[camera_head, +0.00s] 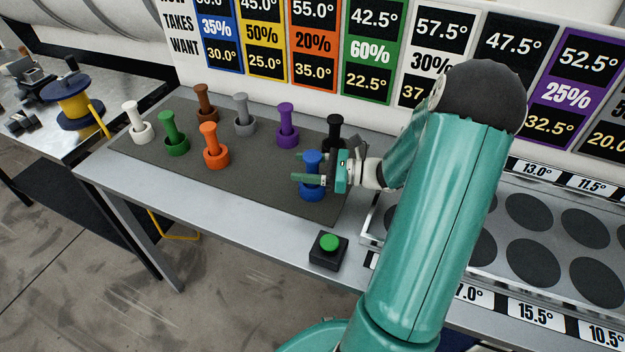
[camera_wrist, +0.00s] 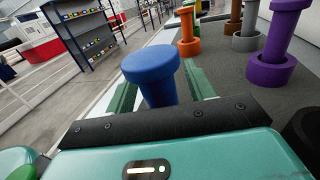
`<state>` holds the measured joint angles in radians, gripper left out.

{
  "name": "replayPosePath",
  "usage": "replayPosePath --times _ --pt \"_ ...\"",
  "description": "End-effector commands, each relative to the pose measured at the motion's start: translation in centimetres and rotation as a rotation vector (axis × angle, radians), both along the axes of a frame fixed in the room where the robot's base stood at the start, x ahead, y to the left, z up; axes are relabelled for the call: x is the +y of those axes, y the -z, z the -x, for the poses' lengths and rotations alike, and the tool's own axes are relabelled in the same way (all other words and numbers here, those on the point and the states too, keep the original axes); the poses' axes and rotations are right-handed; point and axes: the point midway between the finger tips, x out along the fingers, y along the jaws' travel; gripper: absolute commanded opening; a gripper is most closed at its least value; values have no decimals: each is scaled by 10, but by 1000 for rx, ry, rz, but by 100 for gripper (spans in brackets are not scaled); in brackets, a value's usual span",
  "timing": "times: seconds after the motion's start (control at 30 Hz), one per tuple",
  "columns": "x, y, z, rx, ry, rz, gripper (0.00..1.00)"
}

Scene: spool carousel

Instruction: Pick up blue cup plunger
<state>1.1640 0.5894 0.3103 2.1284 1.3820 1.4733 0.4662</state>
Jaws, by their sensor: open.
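The blue cup plunger (camera_head: 313,162) stands upright in its blue cup (camera_head: 312,192) at the front right of the dark mat. My gripper (camera_head: 305,168) is open at the plunger, with one green finger in front of it and the other behind it. In the wrist view the wide blue plunger top (camera_wrist: 151,64) rises between my two green fingers (camera_wrist: 158,88). The lower shaft and the cup are hidden there by my gripper body. I cannot tell whether either finger touches the plunger.
Purple (camera_head: 286,119), black (camera_head: 334,126), orange (camera_head: 211,144), grey (camera_head: 241,114), brown (camera_head: 205,96), green (camera_head: 170,133) and white (camera_head: 134,121) plungers stand on the mat. A green button (camera_head: 329,242) is at the table's front. A rack with dark round places (camera_head: 529,211) is right.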

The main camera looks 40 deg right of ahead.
Motion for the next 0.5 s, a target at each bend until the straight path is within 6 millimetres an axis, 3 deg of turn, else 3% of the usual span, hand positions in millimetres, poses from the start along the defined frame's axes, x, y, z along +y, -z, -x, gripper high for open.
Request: replayPosePath --times 0.23,0.5 --pt "2 0 -2 0 1 0 52" --pt "1 0 -2 0 1 0 0"
